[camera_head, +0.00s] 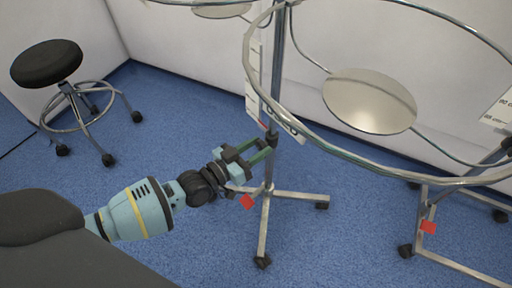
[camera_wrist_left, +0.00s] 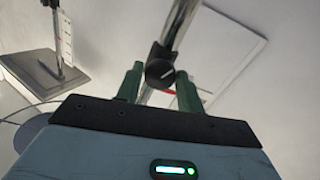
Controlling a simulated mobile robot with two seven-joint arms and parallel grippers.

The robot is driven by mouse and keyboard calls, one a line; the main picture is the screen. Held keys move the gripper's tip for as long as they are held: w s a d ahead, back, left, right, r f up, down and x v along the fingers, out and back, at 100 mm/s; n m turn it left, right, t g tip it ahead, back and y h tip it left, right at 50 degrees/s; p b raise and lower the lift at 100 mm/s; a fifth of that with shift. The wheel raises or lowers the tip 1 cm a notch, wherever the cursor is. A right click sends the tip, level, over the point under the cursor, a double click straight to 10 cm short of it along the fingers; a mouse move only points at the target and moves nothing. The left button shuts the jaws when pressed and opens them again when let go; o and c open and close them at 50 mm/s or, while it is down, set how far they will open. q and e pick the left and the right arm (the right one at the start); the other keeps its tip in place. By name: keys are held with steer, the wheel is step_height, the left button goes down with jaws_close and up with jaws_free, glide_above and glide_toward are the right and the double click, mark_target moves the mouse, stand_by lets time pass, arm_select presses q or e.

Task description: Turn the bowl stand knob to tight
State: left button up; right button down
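The bowl stand (camera_head: 276,72) is a metal pole on a wheeled base, with a large ring at its top. Its black knob (camera_head: 272,138) sits on the pole, small and partly hidden in the head view. In the left wrist view the knob (camera_wrist_left: 160,73) is round, with a pale line on its face running slightly tilted. My left gripper (camera_head: 257,153) reaches in from the left beside the pole. Its green fingers (camera_wrist_left: 160,88) are apart, one on each side of the knob in the picture, with gaps showing. I cannot tell how far the knob is in depth. My right gripper is not in view.
A second wheeled stand (camera_head: 424,210) with a red tag is at the right. A round metal disc (camera_head: 369,101) shows inside the large ring. A black stool (camera_head: 47,64) stands at the back left. Blue floor is clear between stool and stand.

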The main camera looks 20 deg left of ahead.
arm_select(q)
steer(key=c, duration=0.5)
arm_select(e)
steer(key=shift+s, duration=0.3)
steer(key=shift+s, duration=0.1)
